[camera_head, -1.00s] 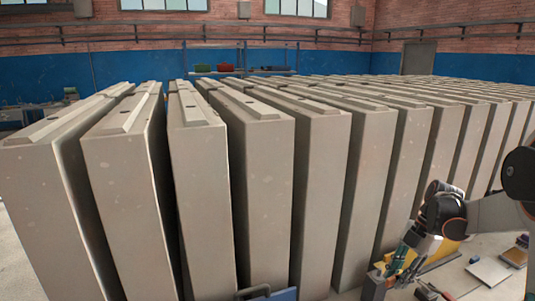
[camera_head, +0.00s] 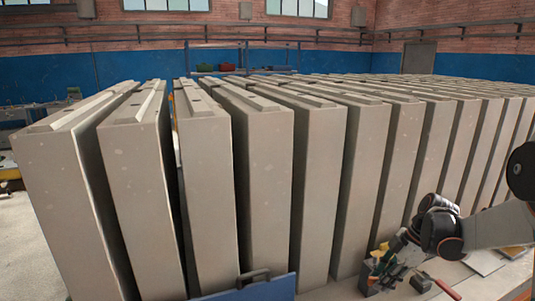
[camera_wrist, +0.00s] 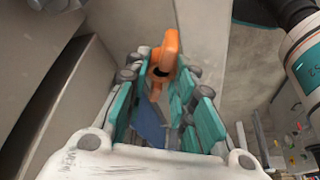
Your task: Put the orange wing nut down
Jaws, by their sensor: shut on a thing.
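The orange wing nut (camera_wrist: 166,52) shows in the wrist view at the far end of my gripper (camera_wrist: 160,80). My gripper's teal-padded fingers are shut on it, and its rounded orange end sticks out past the fingertips. In the head view my gripper (camera_head: 378,270) is at the lower right, in front of the concrete panels.
A long row of tall grey concrete panels (camera_head: 266,185) fills the middle. A blue case with a dark handle (camera_head: 250,290) stands at the bottom centre. A red-ended tool (camera_head: 447,289) and a flat pale sheet (camera_head: 485,262) lie at the lower right.

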